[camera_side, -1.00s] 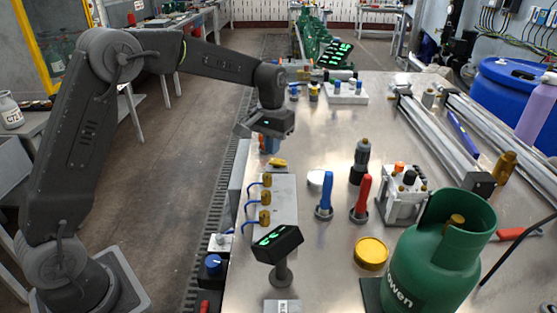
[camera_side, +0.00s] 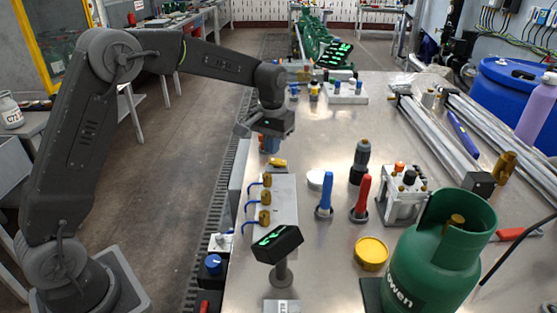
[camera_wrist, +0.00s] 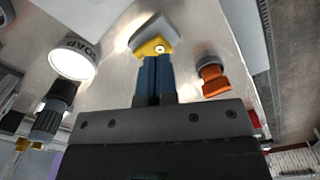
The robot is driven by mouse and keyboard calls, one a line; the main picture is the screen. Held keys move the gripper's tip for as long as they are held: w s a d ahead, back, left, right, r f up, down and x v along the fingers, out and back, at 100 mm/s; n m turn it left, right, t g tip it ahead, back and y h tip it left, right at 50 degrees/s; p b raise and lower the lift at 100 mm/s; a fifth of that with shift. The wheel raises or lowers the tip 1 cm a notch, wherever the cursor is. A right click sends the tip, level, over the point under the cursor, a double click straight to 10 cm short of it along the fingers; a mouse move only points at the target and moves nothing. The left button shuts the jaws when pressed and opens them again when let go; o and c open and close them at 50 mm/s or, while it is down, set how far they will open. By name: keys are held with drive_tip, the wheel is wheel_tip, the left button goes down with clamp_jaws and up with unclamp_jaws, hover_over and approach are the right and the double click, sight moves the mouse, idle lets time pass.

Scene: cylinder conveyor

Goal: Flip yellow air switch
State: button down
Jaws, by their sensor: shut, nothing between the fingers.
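The yellow air switch (camera_side: 278,162) is a small yellow lever on the bench, at the far end of a grey block with several brass valves. In the wrist view the yellow lever (camera_wrist: 151,46) sits on a grey base just beyond my fingertips. My gripper (camera_side: 271,150) hangs just behind the switch in the side view. Its blue fingers (camera_wrist: 155,62) are shut and empty, with the tips at or very near the lever; I cannot tell whether they touch it.
An orange-red knob (camera_wrist: 214,80) stands right of my fingers in the wrist view, and a white disc (camera_wrist: 75,60) lies left. The valve block (camera_side: 285,205), a blue-handled tool (camera_side: 326,190) and a red-handled tool (camera_side: 362,193) stand nearby. A green gas cylinder (camera_side: 435,265) occupies the front right.

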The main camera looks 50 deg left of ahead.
sight(273, 160)
drive_tip(key=shift+f, duration=1.45)
idle(0.9)
drive_tip(key=shift+r, duration=3.55)
drive_tip(key=shift+r, duration=0.1)
drive_tip(key=s+d+r+t, duration=0.2)
drive_tip(key=s+r, duration=0.4)
drive_tip(key=s, duration=0.1)
drive_tip(key=s+d+m+t, duration=0.1)
drive_tip(key=s+d, duration=0.1)
drive_tip(key=s, duration=0.9)
drive_tip(key=s+d+f+m+t, duration=0.1)
drive_tip(key=s+m+t, duration=0.1)
drive_tip(key=s, duration=0.9)
drive_tip(key=shift+d+f+t, duration=0.15)
drive_tip(key=shift+d+t, duration=0.15)
drive_tip(key=shift+d, duration=0.05)
